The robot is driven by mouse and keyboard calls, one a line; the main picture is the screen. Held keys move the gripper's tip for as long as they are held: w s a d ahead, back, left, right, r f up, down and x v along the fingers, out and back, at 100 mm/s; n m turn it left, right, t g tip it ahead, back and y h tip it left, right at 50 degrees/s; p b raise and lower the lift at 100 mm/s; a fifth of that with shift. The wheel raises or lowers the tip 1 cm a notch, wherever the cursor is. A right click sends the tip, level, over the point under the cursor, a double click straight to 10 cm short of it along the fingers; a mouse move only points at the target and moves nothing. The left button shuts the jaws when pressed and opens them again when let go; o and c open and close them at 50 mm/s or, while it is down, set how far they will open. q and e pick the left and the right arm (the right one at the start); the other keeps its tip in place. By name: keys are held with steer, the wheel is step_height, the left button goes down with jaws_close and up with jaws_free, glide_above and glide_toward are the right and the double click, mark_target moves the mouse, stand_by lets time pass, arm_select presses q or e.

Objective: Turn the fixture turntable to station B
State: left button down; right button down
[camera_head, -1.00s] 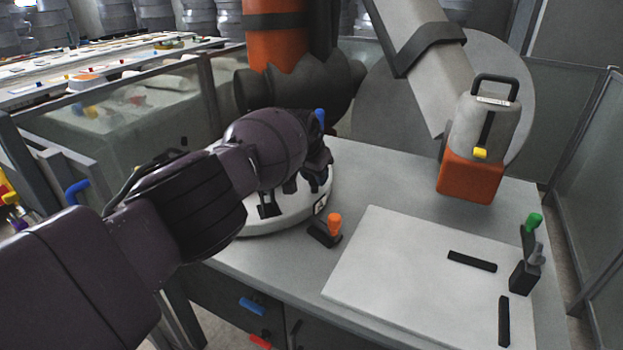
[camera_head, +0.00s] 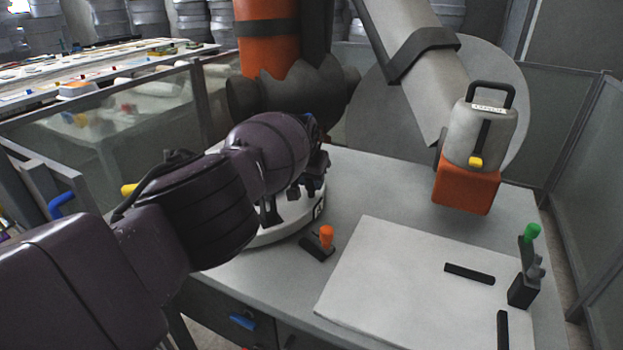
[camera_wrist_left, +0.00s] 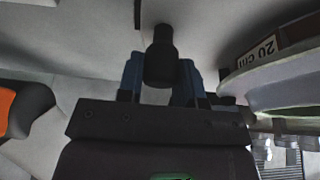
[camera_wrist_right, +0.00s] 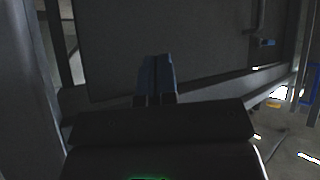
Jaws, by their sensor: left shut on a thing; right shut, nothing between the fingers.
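The fixture turntable (camera_head: 283,232), a white round disc with black fixtures on top and a small label on its rim, sits on the grey bench, partly hidden behind my left arm. My left gripper (camera_head: 316,168) is at its far right side, its fingers mostly hidden in the head view. In the left wrist view, the left gripper (camera_wrist_left: 160,80) is shut on a black round-ended peg (camera_wrist_left: 160,62). My right gripper (camera_wrist_right: 157,80) is shut and empty, facing a dark panel.
An orange-knobbed lever (camera_head: 326,238) stands just in front of the turntable. A white board (camera_head: 400,280) with black bars lies to the right, beside a green-knobbed clamp (camera_head: 524,270). A large arm with an orange-and-grey tool (camera_head: 466,190) hangs over the bench's back right.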

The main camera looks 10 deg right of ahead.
arm_select(q)
steer(key=c, duration=0.8)
jaws_free()
steer(key=shift+a, duration=0.1)
steer(key=shift+r, duration=0.25)
steer(key=p+v, duration=0.2)
steer(key=v, duration=0.1)
steer(key=shift+r, duration=0.35)
steer(key=p+v, duration=0.5)
steer(key=v, duration=0.2)
steer(key=shift+s+f+p, duration=0.1)
steer(key=shift+f+p, duration=0.05)
steer(key=shift+p, duration=0.15)
arm_select(e)
step_height(320, 180, up, 6)
steer(key=shift+d+t, duration=0.15)
steer(key=shift+t, duration=0.25)
arm_select(q)
steer(key=shift+f, duration=0.1)
arm_select(e)
steer(key=shift+r, duration=0.1)
